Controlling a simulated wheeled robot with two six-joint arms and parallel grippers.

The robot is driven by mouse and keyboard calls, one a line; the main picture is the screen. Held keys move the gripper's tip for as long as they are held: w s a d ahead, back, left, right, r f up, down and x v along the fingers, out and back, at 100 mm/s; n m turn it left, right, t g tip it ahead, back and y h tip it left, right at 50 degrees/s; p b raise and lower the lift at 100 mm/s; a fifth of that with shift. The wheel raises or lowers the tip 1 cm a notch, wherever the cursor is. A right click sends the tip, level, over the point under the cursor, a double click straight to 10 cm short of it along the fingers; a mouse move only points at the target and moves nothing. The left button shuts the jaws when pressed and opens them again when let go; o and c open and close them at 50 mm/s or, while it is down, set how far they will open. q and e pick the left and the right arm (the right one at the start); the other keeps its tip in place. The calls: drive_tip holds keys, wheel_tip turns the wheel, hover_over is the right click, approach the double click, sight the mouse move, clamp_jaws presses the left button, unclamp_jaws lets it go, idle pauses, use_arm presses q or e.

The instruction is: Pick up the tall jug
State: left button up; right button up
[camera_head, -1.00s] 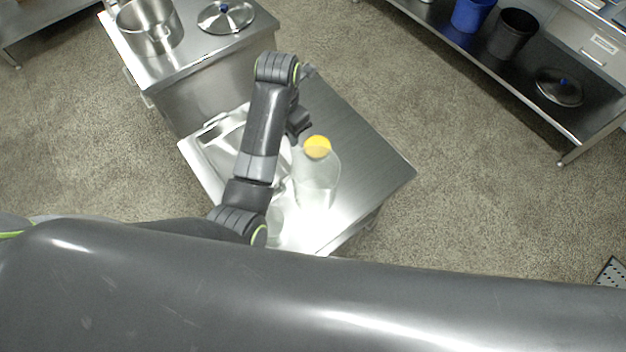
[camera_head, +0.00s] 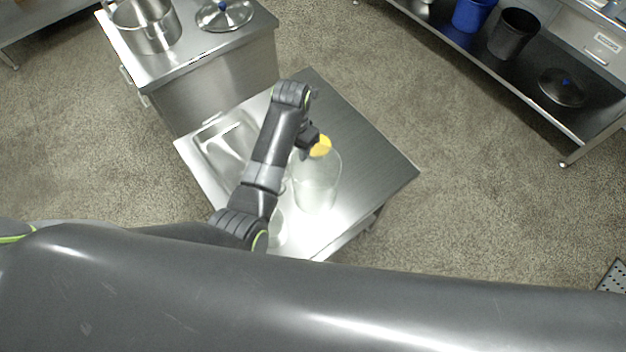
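The tall jug (camera_head: 317,187) is clear, with a yellow cap (camera_head: 321,147). It stands upright on a small steel table (camera_head: 368,162), right of my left forearm. My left gripper (camera_head: 312,141) is at the cap's upper left edge and partly overlaps it in the picture. Whether it touches the cap, and whether its fingers are open or shut, cannot be made out. My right gripper is out of view.
A steel tray (camera_head: 222,150) and a small clear vessel (camera_head: 277,232) are on the same table, left of the jug. A steel cabinet behind bears a pot (camera_head: 147,25) and a lid (camera_head: 224,14). The table's right side is clear.

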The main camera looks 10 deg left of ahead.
sight(297, 162)
use_arm(q)
drive_tip(key=shift+f, duration=3.1)
drive_tip(key=shift+c, duration=0.5)
clamp_jaws()
